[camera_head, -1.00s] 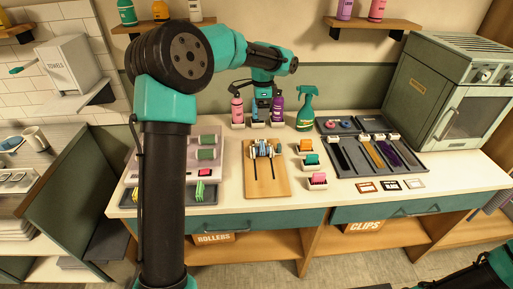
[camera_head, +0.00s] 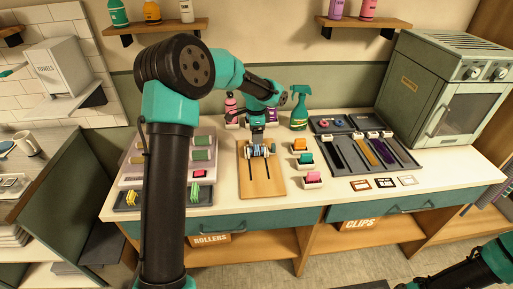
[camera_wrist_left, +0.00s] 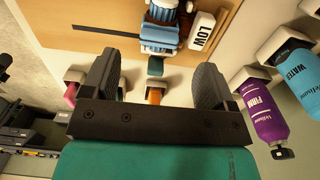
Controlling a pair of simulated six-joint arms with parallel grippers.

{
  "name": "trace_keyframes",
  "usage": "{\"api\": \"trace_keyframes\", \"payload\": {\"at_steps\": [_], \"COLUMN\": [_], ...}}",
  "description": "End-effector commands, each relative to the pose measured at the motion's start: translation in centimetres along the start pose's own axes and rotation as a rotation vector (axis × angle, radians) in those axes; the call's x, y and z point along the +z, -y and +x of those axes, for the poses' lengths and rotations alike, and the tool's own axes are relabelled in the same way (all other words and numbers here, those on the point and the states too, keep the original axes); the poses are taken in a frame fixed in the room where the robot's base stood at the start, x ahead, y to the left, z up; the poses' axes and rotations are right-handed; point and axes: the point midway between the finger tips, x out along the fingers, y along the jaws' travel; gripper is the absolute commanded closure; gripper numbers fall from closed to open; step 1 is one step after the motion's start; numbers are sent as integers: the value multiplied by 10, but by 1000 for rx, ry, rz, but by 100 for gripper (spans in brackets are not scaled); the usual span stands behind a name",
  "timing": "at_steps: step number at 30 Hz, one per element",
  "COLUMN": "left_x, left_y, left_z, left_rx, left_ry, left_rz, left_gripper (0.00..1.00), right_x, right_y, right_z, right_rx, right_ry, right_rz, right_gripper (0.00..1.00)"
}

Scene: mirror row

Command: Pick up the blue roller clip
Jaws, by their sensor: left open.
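A blue-and-white ribbed roller (camera_head: 261,151) sits across the upper part of the wooden board (camera_head: 262,180). It also shows at the top of the wrist view (camera_wrist_left: 161,18), with a white block marked LOW beside it. My right gripper is out of view.
Orange (camera_head: 299,144), teal (camera_head: 306,159) and pink (camera_head: 312,177) pieces stand in white holders right of the board. A green spray bottle (camera_head: 300,112) stands behind. A dark tray (camera_head: 390,160) lies right. Green rollers (camera_head: 201,141) sit left, partly behind my arm.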

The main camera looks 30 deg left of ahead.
Motion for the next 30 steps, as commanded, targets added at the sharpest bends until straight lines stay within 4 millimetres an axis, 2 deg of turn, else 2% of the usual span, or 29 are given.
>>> {"api": "trace_keyframes", "payload": {"at_steps": [1,5,17,30], "left_x": [0,0,0,-1], "left_y": [0,0,0,-1], "left_z": [8,18,22,70], "left_rx": [2,0,0,1], "left_ry": [2,1,0,0], "left_rz": [1,1,0,1], "left_gripper": [20,20,20,20], "right_x": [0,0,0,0], "right_y": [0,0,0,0], "right_z": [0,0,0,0], "right_rx": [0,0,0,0], "right_ry": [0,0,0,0], "right_rz": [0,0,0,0], "right_gripper": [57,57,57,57]}}
